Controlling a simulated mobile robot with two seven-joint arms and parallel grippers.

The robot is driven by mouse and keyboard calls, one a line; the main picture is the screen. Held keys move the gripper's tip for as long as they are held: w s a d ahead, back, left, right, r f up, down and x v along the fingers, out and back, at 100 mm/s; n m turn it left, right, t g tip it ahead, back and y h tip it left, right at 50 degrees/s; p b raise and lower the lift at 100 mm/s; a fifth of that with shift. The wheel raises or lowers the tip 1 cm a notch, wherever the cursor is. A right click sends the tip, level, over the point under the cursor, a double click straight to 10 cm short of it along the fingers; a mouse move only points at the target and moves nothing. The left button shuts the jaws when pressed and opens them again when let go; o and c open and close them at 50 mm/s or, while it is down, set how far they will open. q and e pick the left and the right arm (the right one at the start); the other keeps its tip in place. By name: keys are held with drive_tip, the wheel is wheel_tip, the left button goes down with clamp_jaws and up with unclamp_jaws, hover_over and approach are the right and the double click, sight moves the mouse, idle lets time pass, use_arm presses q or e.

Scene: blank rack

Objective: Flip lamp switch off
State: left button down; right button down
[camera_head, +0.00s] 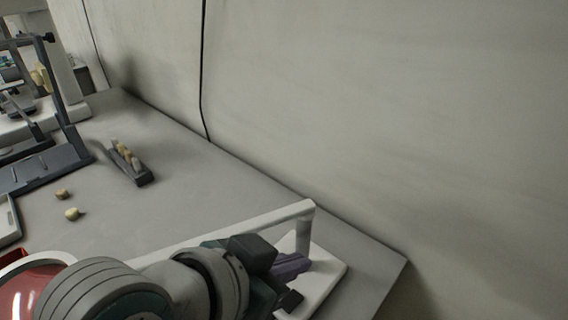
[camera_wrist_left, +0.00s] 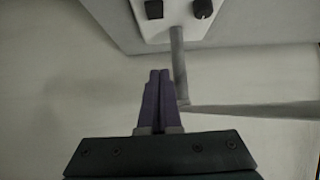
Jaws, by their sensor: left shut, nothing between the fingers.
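The lamp has a white base (camera_head: 332,272) near the table's right corner in the head view, with a short post (camera_head: 303,228) and a long pale arm (camera_head: 225,224) reaching left. In the left wrist view, the white base (camera_wrist_left: 176,30) carries a black square switch (camera_wrist_left: 154,9) and a black round knob (camera_wrist_left: 203,9) at the top edge. I cannot tell the switch's setting. My left gripper (camera_head: 300,263) has its purple fingers shut and empty, over the base in the head view. Its tips (camera_wrist_left: 159,72) show apart from the switch in the wrist view. My right gripper is not in view.
A dark holder (camera_head: 144,178) with pale pieces stands on the grey table (camera_head: 190,185). Two small tan pieces (camera_head: 72,213) lie nearby. Dark-framed equipment (camera_head: 60,168) stands at left. A wall (camera_head: 400,110) with a hanging black cable (camera_head: 202,80) runs behind.

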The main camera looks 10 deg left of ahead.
use_arm(q)
drive_tip(key=w+r+p+v, duration=0.1)
drive_tip(key=v, duration=0.6)
drive_tip(key=shift+s+r+p, duration=0.3)
drive_tip(key=shift+r+p, duration=0.1)
